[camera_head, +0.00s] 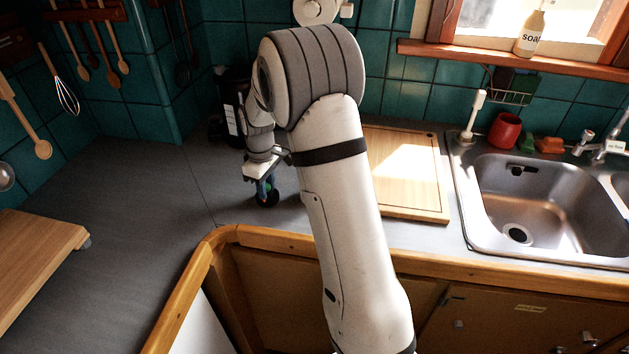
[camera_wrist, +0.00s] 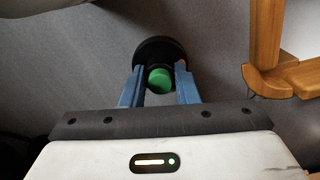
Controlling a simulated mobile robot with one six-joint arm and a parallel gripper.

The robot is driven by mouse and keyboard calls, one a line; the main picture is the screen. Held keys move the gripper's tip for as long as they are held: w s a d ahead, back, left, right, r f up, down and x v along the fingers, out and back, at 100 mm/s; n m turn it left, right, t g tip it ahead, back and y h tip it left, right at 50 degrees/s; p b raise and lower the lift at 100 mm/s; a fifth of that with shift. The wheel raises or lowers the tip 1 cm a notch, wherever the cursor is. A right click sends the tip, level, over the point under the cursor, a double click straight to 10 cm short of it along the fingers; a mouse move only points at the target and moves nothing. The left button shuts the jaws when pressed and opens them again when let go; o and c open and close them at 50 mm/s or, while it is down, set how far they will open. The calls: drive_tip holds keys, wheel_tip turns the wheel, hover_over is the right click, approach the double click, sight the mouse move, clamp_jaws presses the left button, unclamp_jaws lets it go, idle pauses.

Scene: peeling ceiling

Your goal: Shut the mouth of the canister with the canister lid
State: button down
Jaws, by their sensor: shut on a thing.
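My gripper (camera_head: 266,186) is low over the grey counter in the head view, left of my arm. In the wrist view its blue fingers (camera_wrist: 160,82) are shut on the canister lid, a dark round disc (camera_wrist: 158,46) with a green knob (camera_wrist: 160,80) between the fingers. In the head view the lid (camera_head: 267,200) is a small dark disc under the fingers. I cannot tell whether it touches the counter. A black container with a white label (camera_head: 232,112), probably the canister, stands at the back by the tiled wall, partly behind my arm. Its mouth is not clearly visible.
A wooden cutting board (camera_head: 430,195) lies right of my arm, beside the metal sink (camera_head: 545,205). Another wooden board (camera_head: 35,250) is at the left. The counter's wooden edge (camera_head: 215,240) runs in front of the gripper. The grey counter left of the gripper is clear.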

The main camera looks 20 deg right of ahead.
drive_tip(key=shift+r+p, duration=1)
drive_tip(key=shift+r, duration=0.75)
drive_tip(key=shift+r+p, duration=1.6)
drive_tip(key=shift+r, duration=0.9)
